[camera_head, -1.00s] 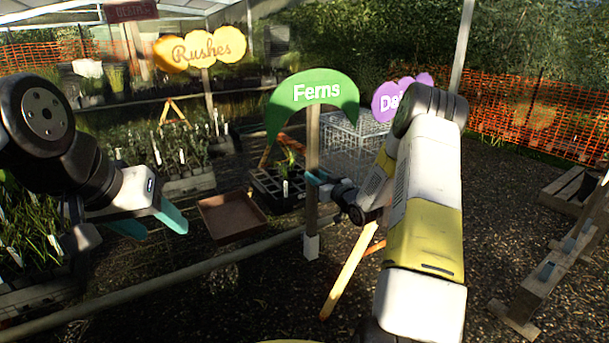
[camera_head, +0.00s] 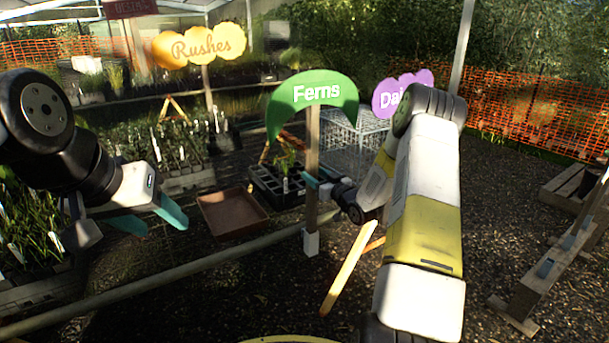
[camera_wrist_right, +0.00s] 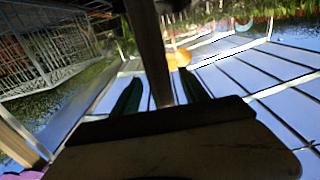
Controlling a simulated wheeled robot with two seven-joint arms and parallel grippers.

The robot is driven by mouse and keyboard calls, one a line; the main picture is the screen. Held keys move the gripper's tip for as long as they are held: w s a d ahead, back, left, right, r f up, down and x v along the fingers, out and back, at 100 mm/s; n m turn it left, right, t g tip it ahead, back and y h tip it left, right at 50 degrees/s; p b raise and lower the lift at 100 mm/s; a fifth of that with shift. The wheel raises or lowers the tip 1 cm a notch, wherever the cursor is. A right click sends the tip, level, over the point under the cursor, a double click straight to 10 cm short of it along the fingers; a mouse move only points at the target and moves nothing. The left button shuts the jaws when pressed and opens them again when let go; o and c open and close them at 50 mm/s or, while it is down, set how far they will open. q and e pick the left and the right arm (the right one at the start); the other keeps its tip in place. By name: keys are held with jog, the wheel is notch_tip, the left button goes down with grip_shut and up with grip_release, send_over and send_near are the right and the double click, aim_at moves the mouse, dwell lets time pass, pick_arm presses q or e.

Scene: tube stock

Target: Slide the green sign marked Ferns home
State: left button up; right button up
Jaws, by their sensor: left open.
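The green arched sign marked Ferns (camera_head: 316,94) stands upright on a wooden post (camera_head: 312,150) in the middle of the head view. A pale block (camera_head: 311,242) is at the post's lower end. My right gripper (camera_head: 318,180) is at the middle of the post, with its teal fingers shut on it. In the right wrist view the dark post (camera_wrist_right: 152,45) runs between the two fingers (camera_wrist_right: 160,92); the exact contact is too dark to see. My left gripper (camera_head: 150,218) is open and empty at the left, well apart from the sign.
A purple sign (camera_head: 385,97) is partly hidden behind my right arm. An orange Rushes sign (camera_head: 200,46) stands at the back left. A brown tray (camera_head: 232,213), plant trays (camera_head: 275,188), a wire crate (camera_head: 352,140) and a long rail (camera_head: 180,273) are nearby. A wooden stand (camera_head: 548,270) is at the right.

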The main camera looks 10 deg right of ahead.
jog(key=shift+f, duration=0.15)
jog(key=v, duration=0.7)
jog(key=shift+s+d, duration=0.15)
jog(key=shift+s, duration=0.2)
